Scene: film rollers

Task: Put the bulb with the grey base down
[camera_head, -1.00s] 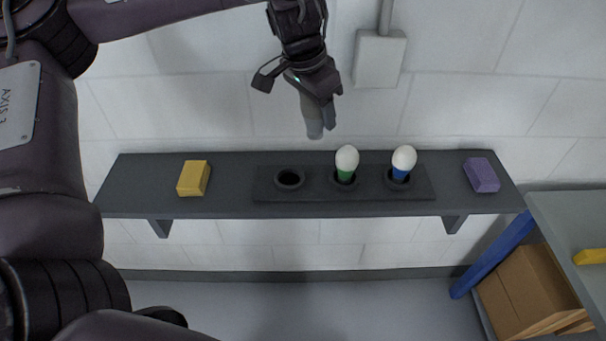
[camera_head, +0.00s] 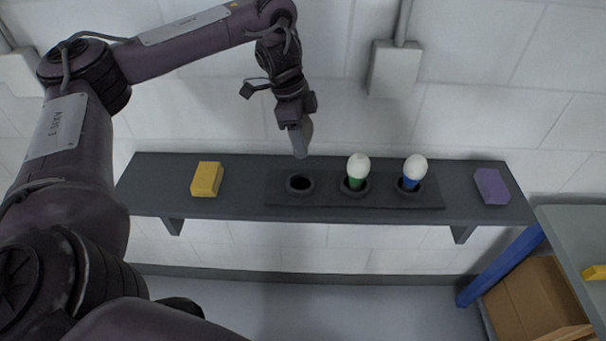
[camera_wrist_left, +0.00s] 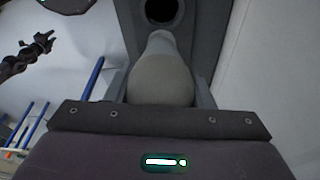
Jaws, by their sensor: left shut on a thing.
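My left gripper (camera_head: 294,122) is above the shelf and shut on the bulb with the grey base (camera_head: 301,143). In the left wrist view the bulb (camera_wrist_left: 160,80) sits between the fingers, its narrower grey end pointing at an empty round socket (camera_wrist_left: 160,11). In the head view that socket (camera_head: 299,184) is the left one in the dark holder (camera_head: 327,200), just below the bulb's tip; the bulb appears apart from it. A dark arm end, apparently my right gripper (camera_wrist_left: 40,44), shows small at the left of the wrist view; its jaws are unclear.
A green-based bulb (camera_head: 357,171) and a blue-based bulb (camera_head: 413,172) stand in the other sockets. A yellow block (camera_head: 206,179) lies left on the shelf (camera_head: 145,190), a purple block (camera_head: 491,186) right. A wall box (camera_head: 395,69) is above.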

